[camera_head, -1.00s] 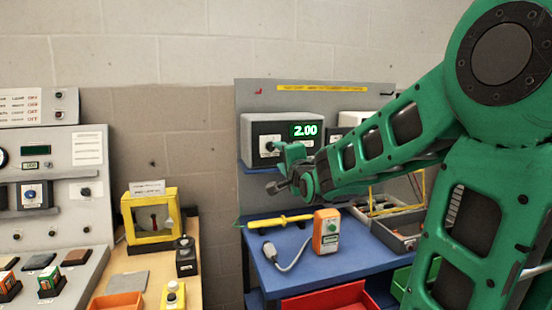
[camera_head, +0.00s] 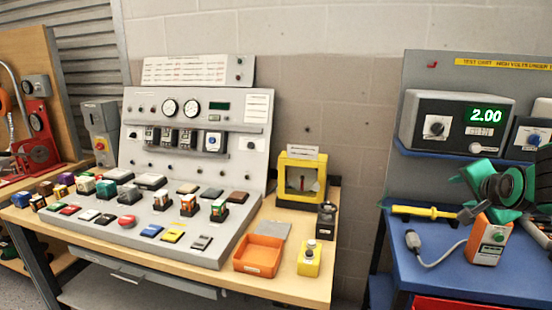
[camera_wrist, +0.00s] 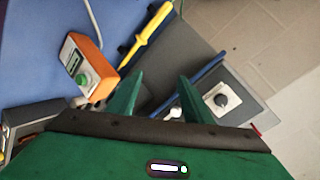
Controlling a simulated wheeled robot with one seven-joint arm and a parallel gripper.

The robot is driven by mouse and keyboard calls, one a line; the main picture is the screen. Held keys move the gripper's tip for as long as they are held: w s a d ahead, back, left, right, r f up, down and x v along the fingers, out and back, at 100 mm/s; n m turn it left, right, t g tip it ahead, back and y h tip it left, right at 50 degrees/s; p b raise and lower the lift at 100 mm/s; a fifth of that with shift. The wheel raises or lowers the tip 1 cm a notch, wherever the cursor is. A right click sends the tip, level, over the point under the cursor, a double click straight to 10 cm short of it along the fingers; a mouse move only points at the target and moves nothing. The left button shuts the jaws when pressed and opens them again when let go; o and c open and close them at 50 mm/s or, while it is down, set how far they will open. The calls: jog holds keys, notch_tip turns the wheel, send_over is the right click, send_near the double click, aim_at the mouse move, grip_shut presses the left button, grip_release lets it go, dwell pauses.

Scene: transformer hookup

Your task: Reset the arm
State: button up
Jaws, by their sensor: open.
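My green arm enters the head view from the right edge, and my gripper (camera_head: 466,196) is over the blue bench. It is below the grey unit (camera_head: 455,125) whose green display reads 2.00. In the wrist view my gripper (camera_wrist: 160,88) has its two green fingers apart with nothing held between them. An orange and white handheld tester (camera_head: 489,242) with a green knob stands just below the gripper in the head view. The tester also shows in the wrist view (camera_wrist: 84,66), left of the fingers.
A yellow tool (camera_head: 425,211) lies at the back of the blue bench (camera_head: 440,280). A wooden bench at left holds a sloped control panel (camera_head: 180,185), a yellow-framed box (camera_head: 300,178) and an orange tray (camera_head: 259,254). A gap separates the benches.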

jog(key=s+a+f+n+g+y, duration=0.1)
jog(key=s+a+f+n+g, duration=0.1)
jog(key=s, duration=0.8)
jog(key=s+a+f+n+g+y, duration=0.2)
jog(key=s+f+g, duration=0.4)
jog(key=s, duration=0.4)
jog(key=s+a+f+n+g+y, duration=0.1)
jog(key=s+a+f+n+g, duration=0.2)
jog(key=s, duration=0.6)
jog(key=shift+s+f+n+g, duration=0.4)
jog(key=shift+f+n, duration=0.2)
jog(key=shift+n, duration=0.2)
jog(key=shift+w+f, duration=0.25)
jog(key=shift+w, duration=0.4)
